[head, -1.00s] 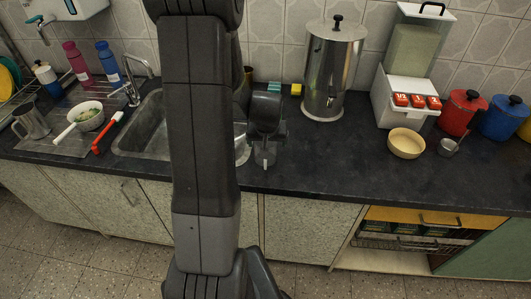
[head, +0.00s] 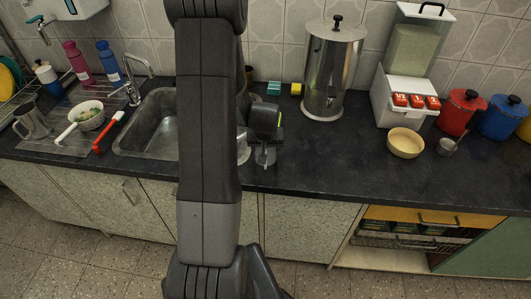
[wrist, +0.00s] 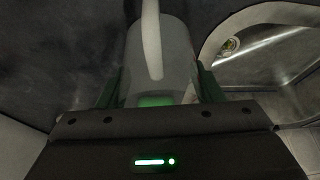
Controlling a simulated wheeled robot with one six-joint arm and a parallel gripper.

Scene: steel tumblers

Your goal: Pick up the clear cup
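The clear cup (wrist: 178,50) shows in the wrist view as a pale, see-through shape with a whitish handle-like strip up its middle. In the head view the cup (head: 265,156) is small, on the dark counter just right of the sink, and partly hidden by my gripper (head: 267,138). In the wrist view my gripper (wrist: 157,88) has its green-edged fingers on either side of the cup, spread apart. Whether they touch its wall is hard to make out.
The sink (head: 150,128) lies left of my gripper, its rim close by. A steel urn (head: 330,75) stands behind and to the right. A tan bowl (head: 405,143) and a small metal cup (head: 447,146) are farther right. The counter between is clear.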

